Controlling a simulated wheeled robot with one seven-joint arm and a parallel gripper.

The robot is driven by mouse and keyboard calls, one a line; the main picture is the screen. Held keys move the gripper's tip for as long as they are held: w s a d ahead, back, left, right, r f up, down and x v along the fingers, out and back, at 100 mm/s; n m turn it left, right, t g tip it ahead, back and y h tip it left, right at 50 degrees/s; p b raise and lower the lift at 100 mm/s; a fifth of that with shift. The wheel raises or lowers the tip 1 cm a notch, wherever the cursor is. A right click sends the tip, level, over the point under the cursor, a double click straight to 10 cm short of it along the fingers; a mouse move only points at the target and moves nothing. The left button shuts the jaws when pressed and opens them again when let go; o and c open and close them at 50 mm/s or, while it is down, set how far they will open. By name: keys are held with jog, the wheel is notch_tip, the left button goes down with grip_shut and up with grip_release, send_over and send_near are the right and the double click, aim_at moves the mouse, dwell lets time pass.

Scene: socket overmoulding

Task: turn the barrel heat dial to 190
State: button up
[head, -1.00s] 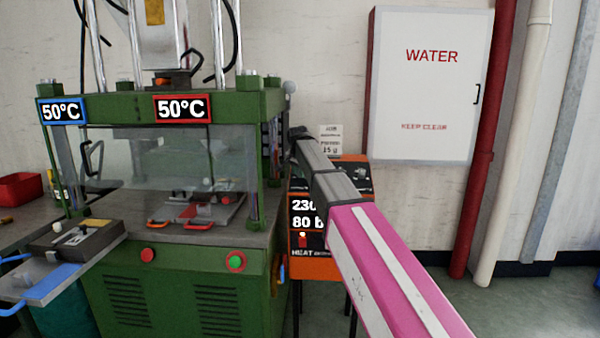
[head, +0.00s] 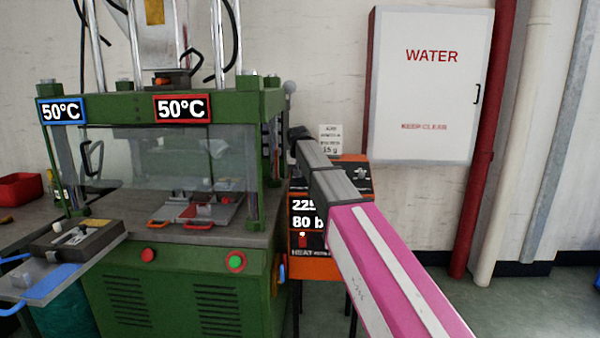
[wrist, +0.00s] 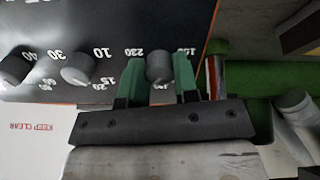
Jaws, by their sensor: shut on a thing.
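The barrel heat dial (wrist: 159,67) is a round grey knob on the dark panel of the orange control box (head: 318,268). My gripper (wrist: 158,78) has its two green fingers closed on either side of this dial. The panel shows upside down in the wrist view, with 230 printed beside the dial. In the head view my arm covers the dials and part of the box's display (head: 305,212). Its top line reads 22 and a partly hidden digit, perhaps 5; the lower line reads 80 b.
Two more grey knobs (wrist: 78,70) (wrist: 16,67) sit in a row beside the held dial. The green press (head: 180,270) stands close to the box's left, with two 50°C displays. A white WATER cabinet (head: 425,90) hangs on the wall at right, beside a red pipe (head: 483,150).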

jog(key=n, duration=0.6)
jog(key=shift+n, duration=0.4)
dwell(0.4)
jog(key=o, duration=0.9)
jog(key=shift+o, duration=0.2)
jog(key=shift+r, duration=0.1)
jog(key=v, duration=1)
jog(key=shift+s+r, duration=0.25)
jog(key=shift+r, duration=0.05)
